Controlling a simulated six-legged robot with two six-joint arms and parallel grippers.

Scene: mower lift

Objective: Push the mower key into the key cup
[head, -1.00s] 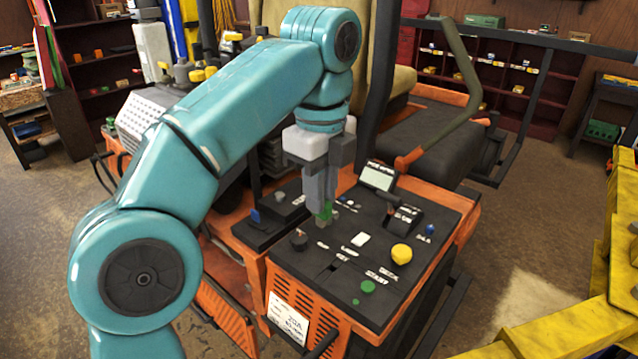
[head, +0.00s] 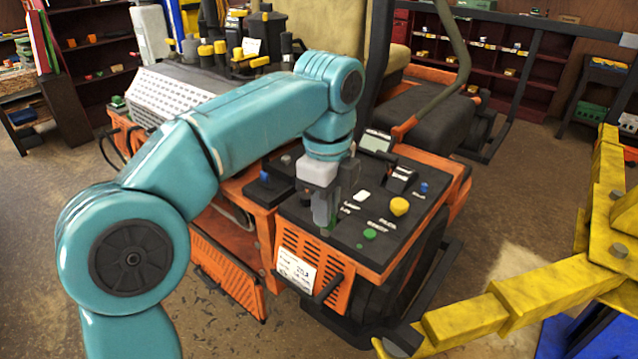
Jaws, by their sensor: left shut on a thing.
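My left gripper (head: 327,214) reaches down over the black control panel (head: 420,205) on the orange mower body. Its grey fingers are shut on a small green thing, likely the mower key (head: 326,231), of which only a little shows at the fingertips. The key is at the near left part of the panel; I cannot tell whether it touches the panel. I cannot make out the key cup; the fingers may hide it. My right gripper is not in view.
On the panel are a yellow knob (head: 399,206), a green button (head: 370,234), a white button (head: 362,196) and a small screen (head: 376,142).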

